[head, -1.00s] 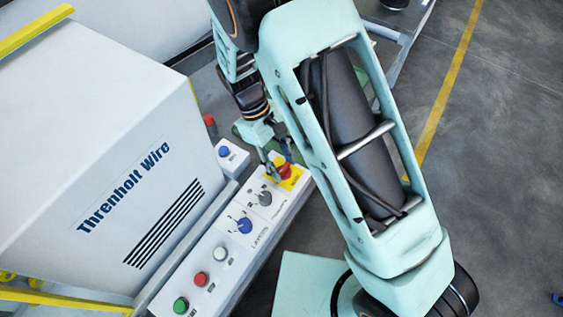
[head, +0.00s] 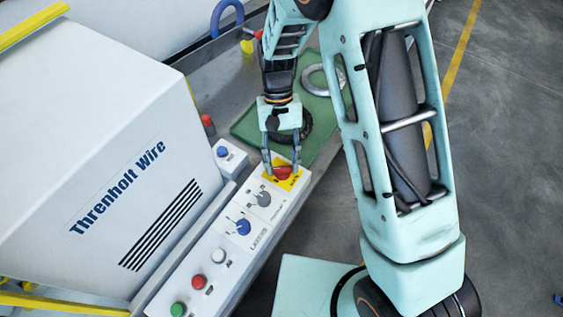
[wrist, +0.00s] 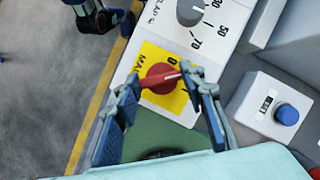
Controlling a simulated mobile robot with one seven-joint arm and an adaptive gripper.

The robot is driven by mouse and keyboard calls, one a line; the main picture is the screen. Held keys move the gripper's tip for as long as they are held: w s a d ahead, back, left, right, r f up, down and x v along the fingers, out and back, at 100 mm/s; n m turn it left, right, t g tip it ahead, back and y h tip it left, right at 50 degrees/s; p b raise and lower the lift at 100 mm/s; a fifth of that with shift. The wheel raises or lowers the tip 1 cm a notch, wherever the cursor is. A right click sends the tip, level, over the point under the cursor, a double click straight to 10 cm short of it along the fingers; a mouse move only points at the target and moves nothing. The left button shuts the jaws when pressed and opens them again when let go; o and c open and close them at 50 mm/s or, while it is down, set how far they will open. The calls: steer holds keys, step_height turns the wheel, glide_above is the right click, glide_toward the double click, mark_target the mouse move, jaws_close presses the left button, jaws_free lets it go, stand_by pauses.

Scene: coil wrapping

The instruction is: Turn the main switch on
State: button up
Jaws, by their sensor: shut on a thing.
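The main switch (head: 283,174) is a red rotary handle on a yellow plate (wrist: 157,53) at the far end of the white control panel. In the wrist view its red handle (wrist: 160,79) lies nearly crosswise, with a white mark toward its right end. My gripper (head: 282,170) reaches down over it, one finger on each side. In the wrist view the gripper (wrist: 161,76) is shut on the two ends of the handle. The lettering on the plate is partly hidden by the fingers.
Along the panel are a grey knob (head: 263,198), a blue knob (head: 243,227), and white, red (head: 198,282) and green buttons. A small box with a blue button (head: 222,151) stands beside it. A green mat (head: 246,127) with a dark ring lies beyond.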

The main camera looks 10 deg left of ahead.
steer(key=m+y, duration=0.1)
steer(key=m, duration=0.3)
steer(key=shift+d+y, duration=0.15)
steer(key=shift+y, duration=0.25)
steer(key=shift+m+y+b, duration=0.35)
steer(key=shift+m+y, duration=0.25)
steer(key=shift+m, duration=1.5)
steer(key=o, duration=1.2)
steer(key=shift+c, duration=0.2)
steer(key=shift+r, duration=0.1)
steer(key=v, duration=1.2)
steer(key=shift+s+d, duration=0.1)
steer(key=shift+d, duration=0.1)
